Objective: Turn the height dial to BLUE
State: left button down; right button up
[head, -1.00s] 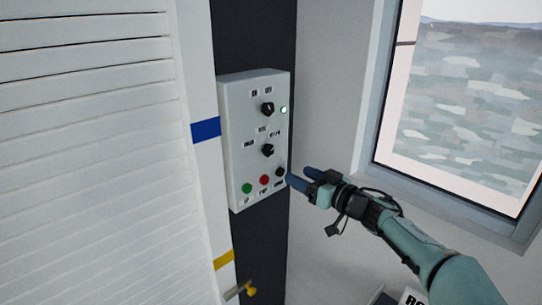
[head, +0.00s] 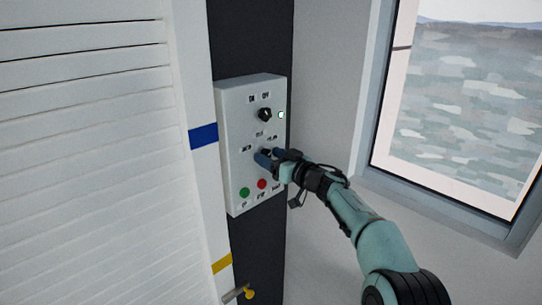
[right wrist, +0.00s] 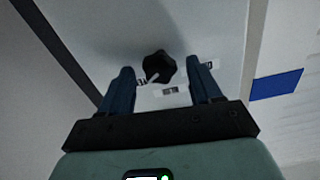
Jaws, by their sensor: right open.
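A white control box (head: 236,170) is on the dark column. It carries an upper black dial (head: 265,115) and a lower black dial, now mostly hidden by my fingers in the head view. My right gripper (head: 270,157) is open at the lower dial. In the right wrist view this black dial (right wrist: 159,66) sits between the tips of my two spread blue fingers, which appear apart from it. A pale pointer mark on it points to the lower left of that view. Small labels surround it, too small to read. My left gripper is not in view.
A green button (head: 244,192) and a red button (head: 261,184) sit just below the dial. A blue stripe (head: 203,135) and a yellow stripe (head: 221,263) mark the white post at left. A window (head: 450,110) is at right.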

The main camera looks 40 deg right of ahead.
jog(key=shift+w, duration=0.1)
jog(key=c, duration=1.1)
jog(key=shift+o, duration=0.2)
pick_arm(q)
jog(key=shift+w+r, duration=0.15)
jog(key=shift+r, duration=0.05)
pick_arm(e)
jog(key=shift+n, duration=0.4)
jog(key=shift+n+p, duration=0.3)
jog(key=shift+n, duration=0.3)
jog(key=n, duration=0.2)
jog(key=shift+n, duration=0.3)
jog(key=n, duration=0.3)
jog(key=shift+n, duration=0.3)
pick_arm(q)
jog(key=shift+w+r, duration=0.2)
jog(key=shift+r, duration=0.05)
pick_arm(e)
jog(key=shift+f+n, duration=0.1)
jog(key=shift+n, duration=1.8)
